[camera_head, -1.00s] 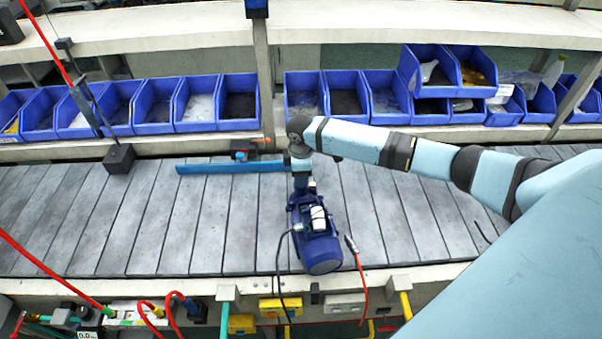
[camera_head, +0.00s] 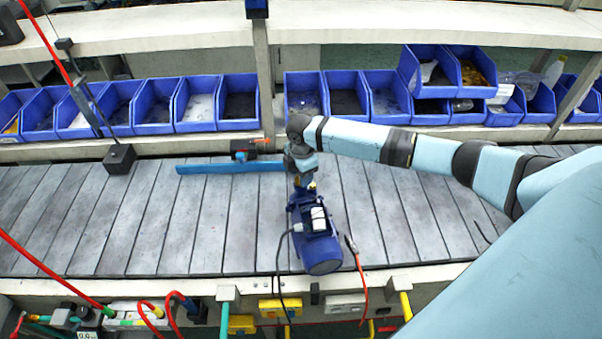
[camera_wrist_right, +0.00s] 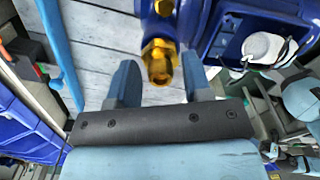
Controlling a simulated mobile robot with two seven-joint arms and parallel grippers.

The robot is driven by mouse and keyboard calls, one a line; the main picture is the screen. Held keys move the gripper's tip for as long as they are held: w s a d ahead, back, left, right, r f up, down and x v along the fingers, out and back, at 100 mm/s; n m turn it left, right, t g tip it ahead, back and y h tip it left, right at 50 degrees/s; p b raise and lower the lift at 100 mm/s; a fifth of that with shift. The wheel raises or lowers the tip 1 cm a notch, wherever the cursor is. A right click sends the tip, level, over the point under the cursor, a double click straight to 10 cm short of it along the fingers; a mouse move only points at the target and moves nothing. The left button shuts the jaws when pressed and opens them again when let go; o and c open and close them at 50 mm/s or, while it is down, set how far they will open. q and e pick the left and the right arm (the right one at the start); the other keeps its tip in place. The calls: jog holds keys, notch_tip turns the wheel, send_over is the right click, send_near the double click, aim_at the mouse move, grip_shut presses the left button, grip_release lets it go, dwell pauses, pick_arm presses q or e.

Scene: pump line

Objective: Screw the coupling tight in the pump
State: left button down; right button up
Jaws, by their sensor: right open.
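The blue pump (camera_head: 314,235) stands on the grey slatted conveyor near its front edge. It also shows in the right wrist view (camera_wrist_right: 238,25). The brass coupling (camera_wrist_right: 159,62) sticks out of the pump's end, between the two fingers of my right gripper (camera_wrist_right: 160,78). The fingers are open, with a gap visible on each side of the coupling. In the head view my right gripper (camera_head: 304,182) is at the pump's far end, and the wrist partly hides it. I cannot tell how deep the coupling is seated. My left gripper is not in view.
A blue bar (camera_head: 230,167) lies across the conveyor (camera_head: 120,220), left of the wrist. A black block (camera_head: 119,158) on a stand is further left. Blue bins (camera_head: 198,104) line the shelf behind. Cables hang at the pump's sides. The conveyor's left stretch is clear.

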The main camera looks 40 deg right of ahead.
jog(key=n, duration=0.3)
dwell(0.6)
grip_shut()
jog(key=shift+m, duration=1.5)
